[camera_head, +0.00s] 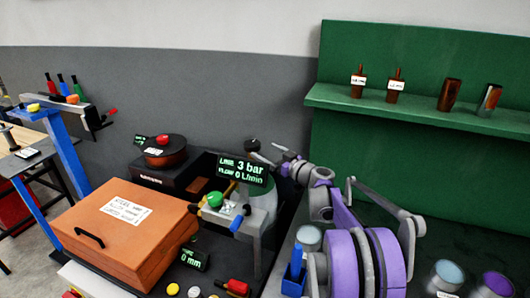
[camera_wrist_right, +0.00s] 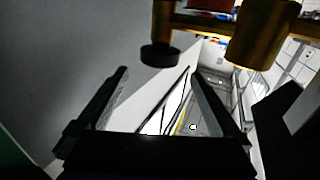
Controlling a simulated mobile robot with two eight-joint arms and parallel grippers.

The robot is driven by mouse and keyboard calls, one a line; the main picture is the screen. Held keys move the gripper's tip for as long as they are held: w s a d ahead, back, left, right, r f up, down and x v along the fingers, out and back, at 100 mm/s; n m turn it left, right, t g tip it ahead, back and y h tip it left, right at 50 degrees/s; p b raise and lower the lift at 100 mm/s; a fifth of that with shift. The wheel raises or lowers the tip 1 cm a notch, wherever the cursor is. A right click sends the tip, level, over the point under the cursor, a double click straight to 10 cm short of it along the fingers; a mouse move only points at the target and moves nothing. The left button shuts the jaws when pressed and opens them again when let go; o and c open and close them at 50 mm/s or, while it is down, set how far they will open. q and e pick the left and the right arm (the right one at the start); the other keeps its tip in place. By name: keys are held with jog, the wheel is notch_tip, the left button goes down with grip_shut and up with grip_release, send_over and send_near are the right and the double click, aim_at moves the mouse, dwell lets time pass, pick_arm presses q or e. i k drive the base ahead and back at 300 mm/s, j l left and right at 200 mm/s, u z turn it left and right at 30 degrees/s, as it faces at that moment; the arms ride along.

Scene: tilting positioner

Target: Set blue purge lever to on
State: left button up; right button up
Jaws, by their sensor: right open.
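A small grey valve bench (camera_head: 238,211) stands under a dark readout (camera_head: 243,171) that reads 3 bar and flow 0 L/min. My right gripper (camera_head: 270,153) is above and to the right of the bench, beside the readout, touching neither lever. In the right wrist view its fingers (camera_wrist_right: 158,78) are spread with nothing between them. My left gripper is out of view.
An orange box (camera_head: 125,225) lies left of the bench, with a brown round pot (camera_head: 165,152) behind it. A red-handled part (camera_head: 238,287) is in front. A green shelf (camera_head: 420,112) holds several brown items at right. Brass cylinders (camera_wrist_right: 265,32) show above the fingers in the wrist view.

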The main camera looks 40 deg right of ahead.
aim_at(235, 224)
jog(key=k+l, duration=0.1)
jog(key=k, duration=1.4)
